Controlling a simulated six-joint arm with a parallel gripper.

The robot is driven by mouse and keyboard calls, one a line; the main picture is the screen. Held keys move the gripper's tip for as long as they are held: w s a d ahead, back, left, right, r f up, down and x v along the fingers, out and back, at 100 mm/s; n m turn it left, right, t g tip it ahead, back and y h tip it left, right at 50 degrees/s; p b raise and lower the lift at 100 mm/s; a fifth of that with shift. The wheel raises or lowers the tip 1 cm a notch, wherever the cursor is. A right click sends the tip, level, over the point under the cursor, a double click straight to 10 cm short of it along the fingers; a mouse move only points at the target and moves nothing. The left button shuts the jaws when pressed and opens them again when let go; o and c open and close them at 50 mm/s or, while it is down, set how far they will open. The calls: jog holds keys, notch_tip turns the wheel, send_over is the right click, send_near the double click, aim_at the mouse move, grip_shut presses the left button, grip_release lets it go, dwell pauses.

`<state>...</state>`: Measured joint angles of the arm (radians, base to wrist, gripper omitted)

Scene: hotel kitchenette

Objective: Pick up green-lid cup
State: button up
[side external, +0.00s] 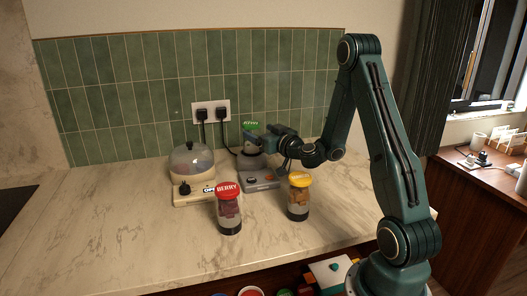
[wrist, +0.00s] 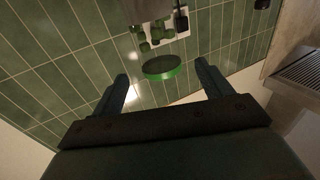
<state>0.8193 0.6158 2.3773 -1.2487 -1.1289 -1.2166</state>
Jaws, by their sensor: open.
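The green-lid cup (side external: 250,126) is at the back of the counter, above a grey appliance base (side external: 263,181). In the side view only its green lid shows clearly; my gripper hides most of its body. In the wrist view, which appears upside down, the green lid (wrist: 161,68) lies between the lines of my two fingers, with green pieces (wrist: 150,37) in the clear body above it. My gripper (wrist: 162,74) is open, with a gap on each side of the lid. Whether the fingertips reach around the cup is unclear.
A red-lid berry cup (side external: 229,210) and a yellow-lid cup (side external: 298,198) stand in front. A cream appliance with a clear dome (side external: 192,170) stands to the left. Black plugs sit in a wall socket (side external: 211,113) behind. The counter's left side (side external: 110,220) is clear.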

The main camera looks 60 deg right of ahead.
aim_at(248, 125)
jog(key=shift+w, duration=0.1)
jog(key=shift+x, duration=0.9)
jog(key=shift+w, duration=0.15)
jog(key=shift+x, duration=2.6)
jog(key=shift+d, duration=0.1)
jog(key=shift+c, duration=0.2)
jog(key=c, duration=1.4)
jog(key=shift+r, duration=0.2)
